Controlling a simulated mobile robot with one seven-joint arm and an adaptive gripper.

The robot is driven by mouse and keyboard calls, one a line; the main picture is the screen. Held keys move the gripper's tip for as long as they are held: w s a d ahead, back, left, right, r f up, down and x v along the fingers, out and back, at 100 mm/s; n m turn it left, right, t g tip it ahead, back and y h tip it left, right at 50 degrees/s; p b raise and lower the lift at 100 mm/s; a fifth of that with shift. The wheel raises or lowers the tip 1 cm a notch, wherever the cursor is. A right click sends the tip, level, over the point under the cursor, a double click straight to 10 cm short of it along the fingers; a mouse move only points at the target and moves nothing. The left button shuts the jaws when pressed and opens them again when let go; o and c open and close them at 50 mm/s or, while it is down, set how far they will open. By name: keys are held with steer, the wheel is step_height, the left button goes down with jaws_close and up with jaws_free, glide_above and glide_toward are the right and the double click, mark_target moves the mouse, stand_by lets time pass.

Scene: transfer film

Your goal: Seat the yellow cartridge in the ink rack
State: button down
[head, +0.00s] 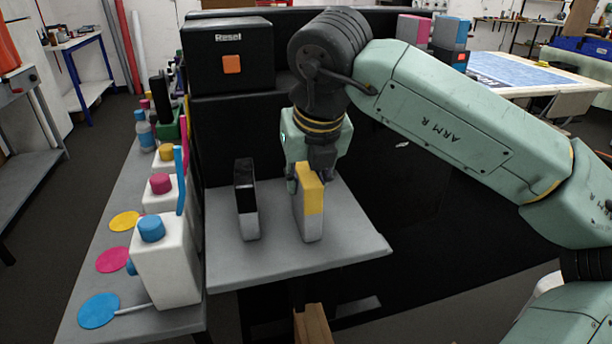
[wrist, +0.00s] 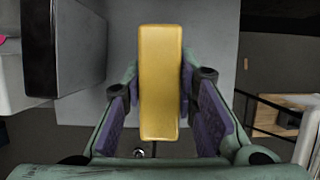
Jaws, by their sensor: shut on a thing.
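The yellow cartridge (head: 310,197) has a yellow upper part and a grey lower part. It stands upright on the grey shelf (head: 347,253) in the head view, and I cannot tell whether its base touches the shelf. My gripper (head: 308,174) comes from above and is shut on its top. In the wrist view the yellow top (wrist: 160,80) lies between the purple finger pads of my gripper (wrist: 162,112). The ink rack may be the black unit at the back right holding a magenta cartridge (head: 413,30) and a blue cartridge (head: 449,34).
A black cartridge (head: 245,197) stands on the shelf left of the yellow one; it also shows in the wrist view (wrist: 66,45). White ink bottles (head: 163,262) line the left bench. The shelf's front right is clear.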

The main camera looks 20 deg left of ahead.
steer(key=shift+f+b, duration=0.25)
steer(key=shift+b, duration=0.05)
steer(key=c, duration=1.3)
jaws_free()
steer(key=shift+r, duration=0.1)
